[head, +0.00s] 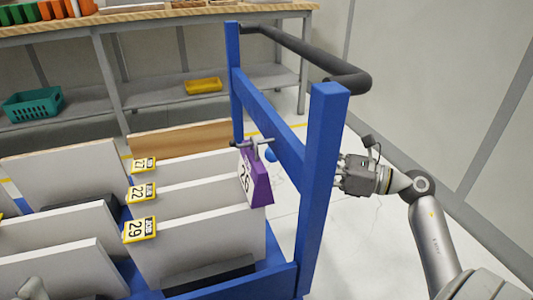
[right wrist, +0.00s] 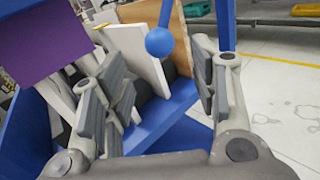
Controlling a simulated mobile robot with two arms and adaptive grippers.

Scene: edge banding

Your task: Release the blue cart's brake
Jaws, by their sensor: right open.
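The blue cart (head: 318,185) stands in the middle of the head view with a black push handle (head: 345,78) on top. A blue ball knob (head: 271,155) shows behind its end frame, partly hidden by a purple tag. In the right wrist view the knob (right wrist: 159,41) sits on a blue stem, ahead of the fingers and roughly between them. My right gripper (head: 340,173) is beside the cart's right post, fingers pointing left at it. In the right wrist view the gripper (right wrist: 160,85) is open and empty.
White panels (head: 195,235) with yellow number tags stand in the cart. The purple tag (head: 257,180) hangs near a clamp on the end frame. A shelf (head: 150,100) at the back holds a teal basket (head: 33,105) and a yellow bin (head: 203,86). Floor right of the cart is clear.

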